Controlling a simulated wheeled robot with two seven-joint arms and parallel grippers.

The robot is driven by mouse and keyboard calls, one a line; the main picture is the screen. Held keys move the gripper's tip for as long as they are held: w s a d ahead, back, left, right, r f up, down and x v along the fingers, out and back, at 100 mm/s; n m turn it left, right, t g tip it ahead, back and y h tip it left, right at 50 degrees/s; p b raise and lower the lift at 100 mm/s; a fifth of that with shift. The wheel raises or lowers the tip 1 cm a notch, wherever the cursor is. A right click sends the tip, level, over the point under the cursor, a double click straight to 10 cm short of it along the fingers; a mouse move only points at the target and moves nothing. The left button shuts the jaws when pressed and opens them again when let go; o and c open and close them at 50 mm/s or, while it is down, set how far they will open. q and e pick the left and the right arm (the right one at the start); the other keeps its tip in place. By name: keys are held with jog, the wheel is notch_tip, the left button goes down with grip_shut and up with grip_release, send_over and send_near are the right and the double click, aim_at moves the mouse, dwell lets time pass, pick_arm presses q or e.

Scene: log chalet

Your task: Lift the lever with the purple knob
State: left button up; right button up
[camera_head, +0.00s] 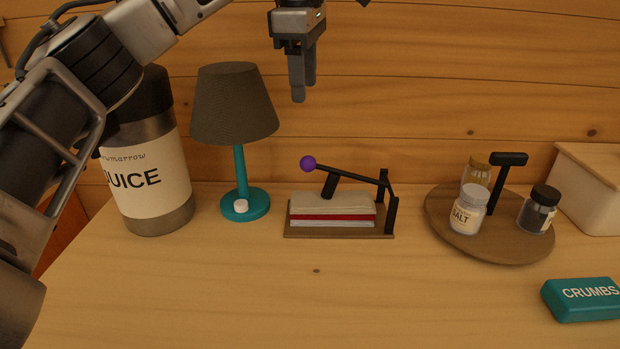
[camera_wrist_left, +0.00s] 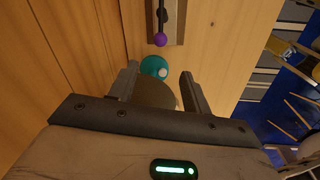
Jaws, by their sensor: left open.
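The purple knob (camera_head: 308,163) sits at the left end of a black lever (camera_head: 345,174). The lever rises slightly toward the knob, above a white and red block on a brown base (camera_head: 387,234). In the left wrist view the purple knob (camera_wrist_left: 160,39) is at the top, beyond the fingertips. My left gripper (camera_head: 302,90) hangs fingers down, high above the lever and apart from it. It is open and empty; its two fingers also show in the left wrist view (camera_wrist_left: 158,78). My right gripper is not in view.
A lamp with a teal base (camera_head: 255,208) and a juice bottle (camera_head: 150,190) stand to the left. The front counter is clear.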

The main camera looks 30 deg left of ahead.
aim_at(308, 157)
pick_arm(q)
jog(key=f, duration=0.5)
jog(key=w+f, duration=0.1)
jog(key=f, duration=0.5)
jog(key=w+f, duration=0.1)
jog(key=f, duration=0.4)
jog(key=shift+a+f+b, duration=0.25)
jog(key=shift+f+b, duration=0.1)
grip_shut()
jog(key=shift+d+r, duration=0.1)
jog(key=shift+r, duration=0.05)
